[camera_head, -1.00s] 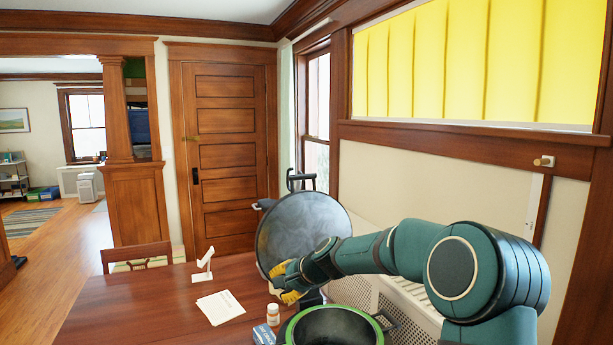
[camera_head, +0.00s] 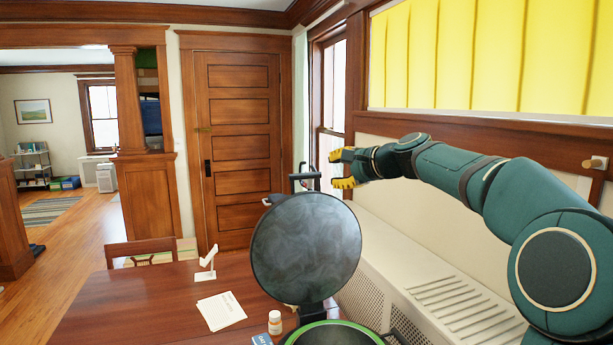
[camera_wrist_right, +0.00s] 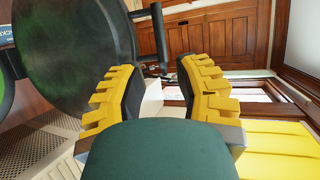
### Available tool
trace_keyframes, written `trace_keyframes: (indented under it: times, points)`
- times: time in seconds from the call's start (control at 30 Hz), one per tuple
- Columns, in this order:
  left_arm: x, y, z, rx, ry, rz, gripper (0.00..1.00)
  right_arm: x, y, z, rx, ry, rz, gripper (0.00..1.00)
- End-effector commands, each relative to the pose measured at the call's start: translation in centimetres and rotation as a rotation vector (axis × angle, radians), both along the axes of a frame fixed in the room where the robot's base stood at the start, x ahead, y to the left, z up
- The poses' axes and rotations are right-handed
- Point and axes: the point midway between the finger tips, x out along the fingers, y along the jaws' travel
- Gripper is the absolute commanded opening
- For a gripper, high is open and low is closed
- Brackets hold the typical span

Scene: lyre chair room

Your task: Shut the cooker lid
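The cooker (camera_head: 335,334) stands at the bottom of the head view, its green rim only partly in frame. Its round dark lid (camera_head: 306,248) stands up, open, above the far side of the rim, with a handle (camera_head: 304,177) at its top. The lid also fills the upper left of the right wrist view (camera_wrist_right: 75,55). My right gripper (camera_head: 338,170) is beyond and to the right of the lid, near its top edge, apart from it. Its yellow fingers (camera_wrist_right: 157,93) are spread with nothing between them. My left gripper is not in view.
The wooden table (camera_head: 150,310) holds white papers (camera_head: 221,311), a small white stand (camera_head: 206,263) and a pill bottle (camera_head: 275,322). A chair (camera_head: 142,252) is at the table's far side. A radiator cover (camera_head: 420,290) runs along the right wall below the window.

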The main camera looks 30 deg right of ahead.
Motion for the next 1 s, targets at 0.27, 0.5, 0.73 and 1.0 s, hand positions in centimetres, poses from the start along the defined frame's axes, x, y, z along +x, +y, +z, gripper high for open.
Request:
trace_keyframes:
  times: [0.27,0.5,0.73,1.0]
  points:
    - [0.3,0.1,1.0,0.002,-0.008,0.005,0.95,5.3,1.0,-1.6,0.0,0.001,0.002,0.32]
    - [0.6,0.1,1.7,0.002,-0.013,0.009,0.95,9.2,1.7,-2.8,0.0,0.001,0.001,0.32]
    - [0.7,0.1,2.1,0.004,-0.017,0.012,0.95,11.1,1.9,-3.4,0.0,0.0,-0.001,0.32]
    - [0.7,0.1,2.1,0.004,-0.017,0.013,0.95,11.4,2.0,-3.6,-0.001,0.001,-0.001,0.32]
